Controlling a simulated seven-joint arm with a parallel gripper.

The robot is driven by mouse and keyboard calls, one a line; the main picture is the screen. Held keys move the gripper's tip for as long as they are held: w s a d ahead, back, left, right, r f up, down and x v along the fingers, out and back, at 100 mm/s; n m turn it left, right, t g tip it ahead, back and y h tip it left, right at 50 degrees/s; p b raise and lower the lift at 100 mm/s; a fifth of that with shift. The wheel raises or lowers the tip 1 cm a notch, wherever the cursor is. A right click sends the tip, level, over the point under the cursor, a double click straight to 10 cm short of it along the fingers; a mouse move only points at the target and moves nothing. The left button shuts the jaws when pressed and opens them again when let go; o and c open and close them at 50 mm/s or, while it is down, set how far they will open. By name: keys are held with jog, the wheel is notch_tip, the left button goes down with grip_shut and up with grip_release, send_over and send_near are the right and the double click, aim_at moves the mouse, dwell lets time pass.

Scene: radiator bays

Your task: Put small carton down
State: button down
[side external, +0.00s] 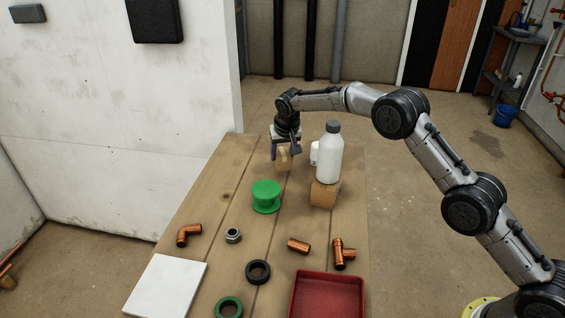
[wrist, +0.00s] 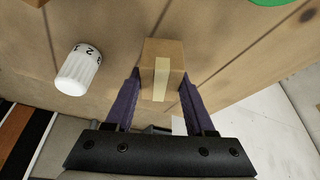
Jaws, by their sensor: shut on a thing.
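The small carton (wrist: 149,60) is a brown cardboard box with a pale tape strip, seen between the purple fingers of my gripper (wrist: 161,103) in the wrist view. In the side view the carton (side external: 284,163) is at the far end of the wooden table (side external: 215,210), under my gripper (side external: 281,153), which is shut on it. The fingers hold it by two opposite sides. I cannot tell whether its underside touches the table.
A white numbered knob (wrist: 78,72) stands near the carton. A white bottle (side external: 329,158) stands on a brown block (side external: 323,194) to the right. A green spool (side external: 266,196) is nearer. Pipe fittings, rings, a white panel (side external: 165,287) and a red tray (side external: 327,277) lie at the front.

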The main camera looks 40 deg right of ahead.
aim_at(282, 162)
jog(key=shift+f, duration=1.55)
jog(key=shift+f, duration=0.1)
jog(key=shift+c, duration=1.3)
grip_release()
jog(key=shift+f, duration=0.1)
jog(key=v, duration=1.2)
jog(key=shift+r, duration=0.2)
jog(key=shift+d, duration=0.1)
